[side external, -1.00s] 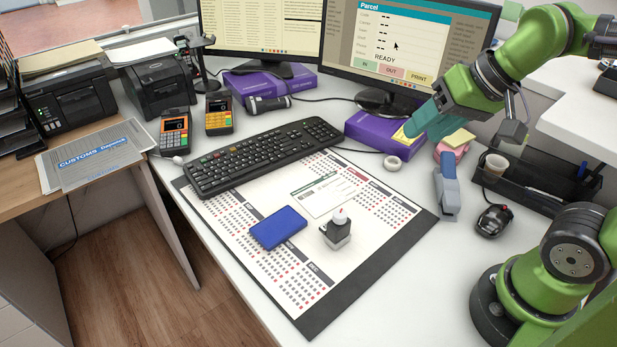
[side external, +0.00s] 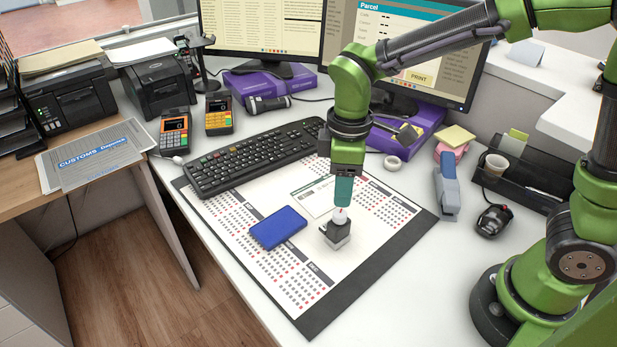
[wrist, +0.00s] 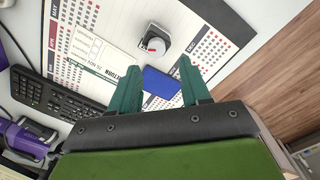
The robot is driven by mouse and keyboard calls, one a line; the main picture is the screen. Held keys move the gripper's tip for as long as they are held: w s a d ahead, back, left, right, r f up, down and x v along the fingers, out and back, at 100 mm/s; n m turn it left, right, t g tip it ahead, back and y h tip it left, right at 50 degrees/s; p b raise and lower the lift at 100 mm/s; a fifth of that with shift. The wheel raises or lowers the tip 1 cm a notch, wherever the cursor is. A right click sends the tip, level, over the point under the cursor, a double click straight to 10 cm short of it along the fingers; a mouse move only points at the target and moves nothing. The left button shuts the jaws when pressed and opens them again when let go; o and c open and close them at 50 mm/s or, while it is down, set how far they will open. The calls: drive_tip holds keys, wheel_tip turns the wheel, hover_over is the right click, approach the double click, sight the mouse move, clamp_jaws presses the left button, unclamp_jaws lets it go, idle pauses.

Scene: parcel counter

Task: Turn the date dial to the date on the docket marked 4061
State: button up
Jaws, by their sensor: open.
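In the wrist view the fingers (wrist: 160,68) are apart and empty.
A blue ink pad (side external: 278,228) lies on the calendar mat (side external: 375,265) left of the stamp. The keyboard (side external: 262,155) is behind. A stapler (side external: 447,188), a mouse (side external: 494,221) and a black organiser (side external: 525,180) stand at the right.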

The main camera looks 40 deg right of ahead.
sight(340, 213)
drive_tip(key=shift+w+r+n, duration=0.3)
drive_tip(key=shift+r+n, duration=0.05)
drive_tip(key=shift+n, duration=0.15)
drive_tip(key=shift+d, duration=0.1)
drive_tip(key=shift+n, duration=0.3)
drive_tip(key=shift+s+f, duration=0.1)
drive_tip(key=shift+f, duration=3.9)
drive_tip(key=shift+c, duration=0.3)
drive_tip(key=c, duration=0.7)
